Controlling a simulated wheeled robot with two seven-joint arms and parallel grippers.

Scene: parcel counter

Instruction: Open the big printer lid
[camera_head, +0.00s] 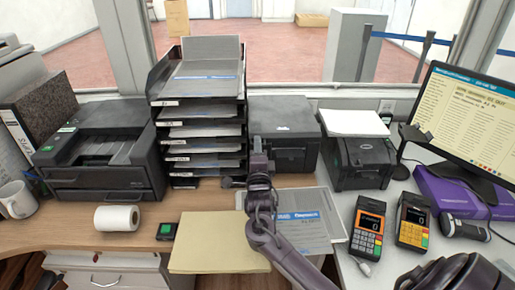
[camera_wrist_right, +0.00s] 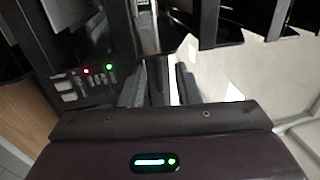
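The big printer (camera_head: 285,137) is a black box-shaped unit at the back middle of the counter, and its lid looks shut. Its panel with a red and a green light seems to be the one at the left of the right wrist view (camera_wrist_right: 75,88). My right gripper (camera_head: 258,150) is upright at the printer's front left, close to the tray stack. Contact with the lid cannot be told. My left gripper is out of view.
A tall black tray stack (camera_head: 200,120) stands close on the printer's left. A smaller label printer (camera_head: 358,162) with white paper (camera_head: 352,122) on top stands on its right. Another black printer (camera_head: 100,165) is at the left. Envelopes (camera_head: 215,240) and card terminals (camera_head: 367,228) lie in front.

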